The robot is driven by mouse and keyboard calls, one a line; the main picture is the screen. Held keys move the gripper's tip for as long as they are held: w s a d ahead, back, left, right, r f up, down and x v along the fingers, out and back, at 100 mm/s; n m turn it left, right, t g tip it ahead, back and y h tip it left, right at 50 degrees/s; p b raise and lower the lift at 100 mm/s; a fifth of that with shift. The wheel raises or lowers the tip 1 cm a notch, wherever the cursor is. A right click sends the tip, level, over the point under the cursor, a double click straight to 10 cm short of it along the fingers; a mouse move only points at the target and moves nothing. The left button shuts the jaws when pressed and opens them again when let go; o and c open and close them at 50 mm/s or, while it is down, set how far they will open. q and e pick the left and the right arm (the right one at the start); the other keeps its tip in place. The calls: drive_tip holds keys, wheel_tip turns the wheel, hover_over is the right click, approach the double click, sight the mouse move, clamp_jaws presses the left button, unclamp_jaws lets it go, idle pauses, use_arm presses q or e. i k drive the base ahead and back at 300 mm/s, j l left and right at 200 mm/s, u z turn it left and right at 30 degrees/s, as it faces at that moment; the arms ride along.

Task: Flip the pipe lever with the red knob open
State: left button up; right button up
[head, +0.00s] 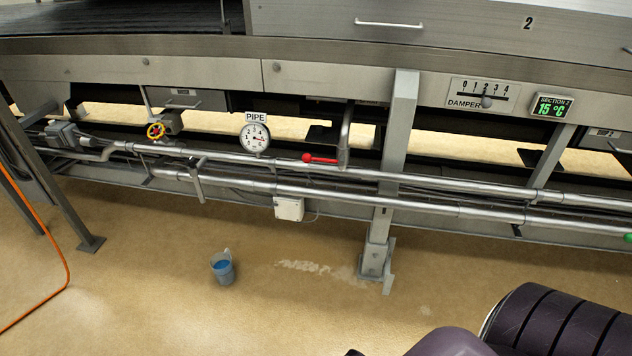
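The pipe lever with the red knob (320,159) sits on the upper steel pipe, near the middle of the head view. Its red handle lies roughly along the pipe, with the rounded knob at the left end. A round gauge (255,139) under a sign reading PIPE stands to its left. A dark purple arm part of mine fills the bottom right corner, well below and to the right of the lever.
A grey upright post (396,150) stands right of the lever, in front of the machine. A blue-filled jug (222,268) stands on the floor. An orange hose (66,262) lies at far left. The floor in front is mostly clear.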

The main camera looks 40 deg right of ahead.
sight(307, 157)
drive_tip(key=z, duration=1.15)
